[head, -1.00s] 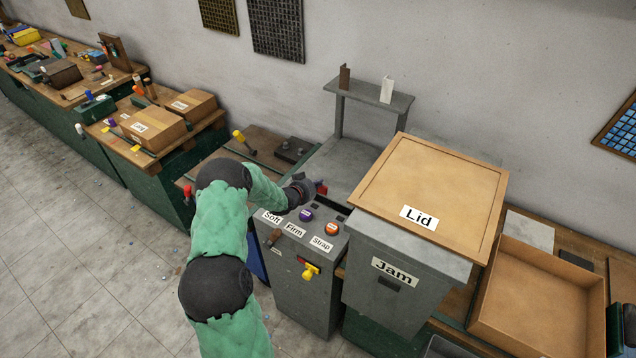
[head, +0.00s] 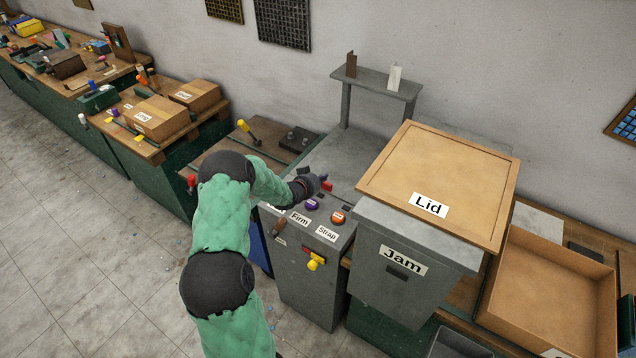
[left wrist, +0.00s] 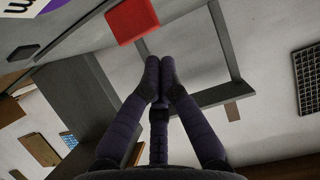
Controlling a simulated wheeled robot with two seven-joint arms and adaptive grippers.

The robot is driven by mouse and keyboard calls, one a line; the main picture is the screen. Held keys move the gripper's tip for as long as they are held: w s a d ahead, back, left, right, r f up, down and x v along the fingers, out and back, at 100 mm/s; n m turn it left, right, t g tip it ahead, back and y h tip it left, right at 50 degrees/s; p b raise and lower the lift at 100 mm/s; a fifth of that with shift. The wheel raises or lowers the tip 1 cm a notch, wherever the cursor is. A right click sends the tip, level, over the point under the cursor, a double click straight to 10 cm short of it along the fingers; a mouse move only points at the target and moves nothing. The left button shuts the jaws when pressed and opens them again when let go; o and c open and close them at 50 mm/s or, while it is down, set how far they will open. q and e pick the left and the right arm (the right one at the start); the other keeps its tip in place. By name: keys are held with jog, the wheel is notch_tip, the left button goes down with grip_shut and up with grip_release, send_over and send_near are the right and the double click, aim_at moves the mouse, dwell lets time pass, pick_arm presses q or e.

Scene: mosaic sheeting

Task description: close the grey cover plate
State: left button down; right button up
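A grey machine (head: 312,280) with a sloping button panel stands in the middle of the head view. I cannot tell for certain which grey surface is the cover plate. A dark grey slab (left wrist: 78,95) shows at the left in the left wrist view. My left gripper (head: 318,182) is over the back edge of the panel, close to a small red block (head: 328,187). That red block (left wrist: 132,18) is beyond the fingertips in the left wrist view, apart from them. The fingers (left wrist: 160,68) come together with nothing visible between them. My right gripper is not in view.
A purple button (head: 312,205), an orange button (head: 338,217) and a yellow knob (head: 315,264) are on the machine. A grey bin marked Jam (head: 410,290) with a wooden lid (head: 440,180) stands close at the right. A grey raised shelf (head: 376,83) is behind.

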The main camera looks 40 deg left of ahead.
pick_arm(q)
jog(key=v, duration=1)
jog(key=shift+s+f, duration=0.15)
jog(key=shift+s, duration=0.3)
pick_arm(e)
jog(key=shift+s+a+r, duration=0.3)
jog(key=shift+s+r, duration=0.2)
